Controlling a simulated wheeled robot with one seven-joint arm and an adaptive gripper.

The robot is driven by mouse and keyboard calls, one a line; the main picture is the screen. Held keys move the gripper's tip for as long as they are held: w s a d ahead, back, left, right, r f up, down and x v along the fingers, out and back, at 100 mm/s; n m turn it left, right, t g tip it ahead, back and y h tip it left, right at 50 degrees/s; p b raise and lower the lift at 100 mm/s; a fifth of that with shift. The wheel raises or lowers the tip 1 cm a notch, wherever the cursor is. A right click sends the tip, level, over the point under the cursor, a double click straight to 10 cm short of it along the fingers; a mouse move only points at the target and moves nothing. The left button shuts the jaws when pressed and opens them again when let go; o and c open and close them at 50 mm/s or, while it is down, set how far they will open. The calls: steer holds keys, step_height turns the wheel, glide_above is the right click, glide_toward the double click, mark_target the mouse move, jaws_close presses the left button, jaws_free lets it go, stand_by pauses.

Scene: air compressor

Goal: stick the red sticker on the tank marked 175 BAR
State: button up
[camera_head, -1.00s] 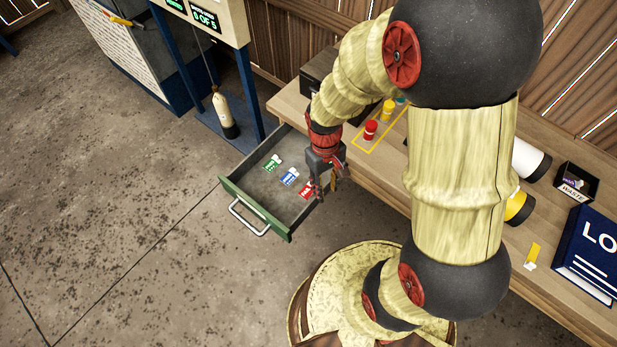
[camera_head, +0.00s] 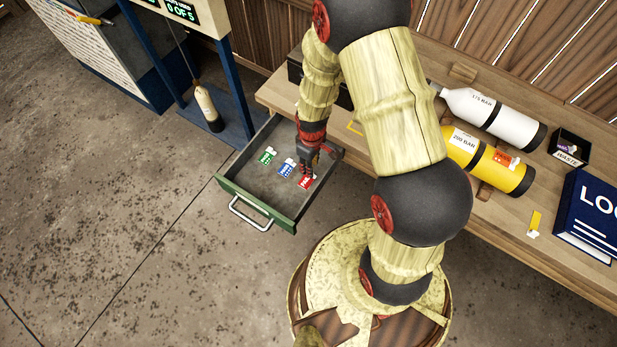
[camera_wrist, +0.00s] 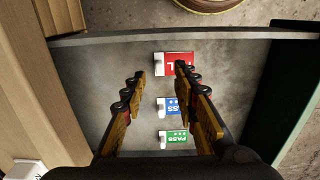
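The red sticker (camera_head: 306,182) lies flat in the open drawer (camera_head: 286,218), nearest its right side in the head view. In the wrist view the red sticker (camera_wrist: 178,64) lies beyond my fingertips, its white tab at the left between the finger lines. My gripper (camera_wrist: 159,72) is open and empty, pointing down into the drawer. In the head view my gripper (camera_head: 311,172) is over or beside the red sticker; the height gap is unclear. The white tank marked 175 BAR (camera_head: 510,124) lies on the bench at the right, its label facing up.
A blue sticker (camera_head: 287,168) and a green sticker (camera_head: 267,156) lie in the same drawer. A yellow tank marked 200 BAR (camera_head: 497,168) lies in front of the white one, with an orange label. A waste box (camera_head: 571,147) and a blue log book (camera_head: 590,215) are at the bench's right.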

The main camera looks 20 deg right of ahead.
mark_target(307, 179)
step_height(307, 179, down, 4)
steer(key=shift+w+f+b, duration=0.1)
steer(key=shift+f+b, duration=0.1)
steer(key=shift+b, duration=0.55)
steer(key=shift+c, duration=1.1)
jaws_close()
